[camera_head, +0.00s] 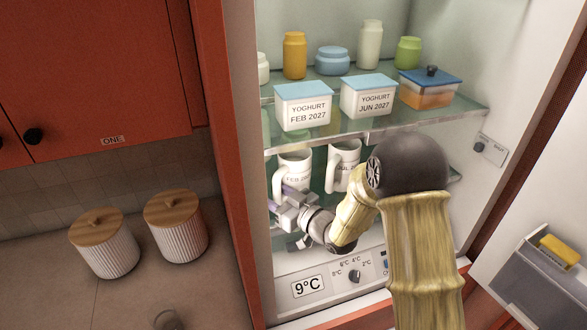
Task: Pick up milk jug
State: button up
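Two white milk jugs with handles stand side by side in the open fridge, on the level below the glass shelf. The left jug (294,162) carries a label reading FEB and part of a year. The right jug (345,160) carries a partly covered label that seems to start with JUL. My gripper (281,200) is at the lower front of the left jug, near its handle. Its fingers overlap the jug in this view, and I cannot tell whether they touch or hold the handle. My arm covers the area right of the right jug.
Yoghurt tubs (303,108) and a blue-lidded container (430,90) stand on the glass shelf (390,122) above, with several jars behind. The fridge's left wall (247,180) is close to my gripper. A control panel (335,277) lies below. Two ribbed canisters (104,247) stand on the counter.

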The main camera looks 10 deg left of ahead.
jog(key=shift+w+a, duration=0.3)
jog(key=shift+a, duration=0.2)
jog(key=shift+d, duration=0.1)
jog(key=shift+c, duration=0.5)
grip_shut()
jog(key=shift+r, duration=0.1)
